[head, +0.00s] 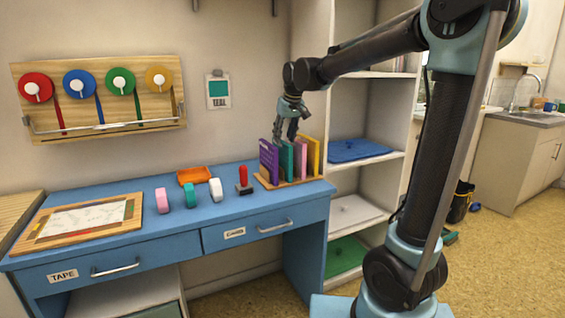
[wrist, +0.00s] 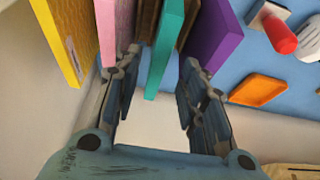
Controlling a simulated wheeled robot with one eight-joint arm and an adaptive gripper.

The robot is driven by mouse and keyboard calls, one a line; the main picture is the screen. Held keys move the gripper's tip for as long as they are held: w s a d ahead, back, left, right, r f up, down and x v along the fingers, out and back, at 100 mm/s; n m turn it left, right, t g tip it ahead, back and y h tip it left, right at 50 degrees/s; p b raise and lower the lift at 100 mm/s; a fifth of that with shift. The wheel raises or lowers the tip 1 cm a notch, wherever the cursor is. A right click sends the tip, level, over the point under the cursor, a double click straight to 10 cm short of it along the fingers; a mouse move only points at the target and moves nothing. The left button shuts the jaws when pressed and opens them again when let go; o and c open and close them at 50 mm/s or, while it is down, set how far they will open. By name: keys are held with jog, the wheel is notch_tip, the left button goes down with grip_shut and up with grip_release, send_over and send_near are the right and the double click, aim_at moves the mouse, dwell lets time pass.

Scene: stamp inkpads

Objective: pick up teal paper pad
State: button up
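The teal paper pad (head: 287,160) stands upright in a wooden rack (head: 293,184) at the right end of the blue desk, between a purple pad (head: 268,162) and a pink pad (head: 301,160). My gripper (head: 291,138) is above the rack, pointing down at the pads. In the wrist view the teal pad (wrist: 167,45) shows between my two open fingers (wrist: 161,60), its near corner reaching in between them. The left finger is near the pink pad (wrist: 116,25), the right near the purple pad (wrist: 215,38). I cannot tell whether either finger touches a pad.
A yellow pad (head: 314,156) is at the rack's right end. A red-handled stamp (head: 243,178), an orange tray (head: 194,176) and white, green and pink blocks sit left of the rack. White shelves (head: 368,156) stand to the right. The desk's front edge is clear.

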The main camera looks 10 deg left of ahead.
aim_at(281, 155)
jog(key=x, duration=0.9)
jog(key=shift+w+a+f, duration=0.1)
jog(key=shift+w+f, duration=0.1)
jog(key=shift+w, duration=0.1)
jog(key=shift+w+f, duration=0.1)
jog(key=shift+f, duration=0.25)
jog(key=shift+f, duration=0.2)
grip_shut()
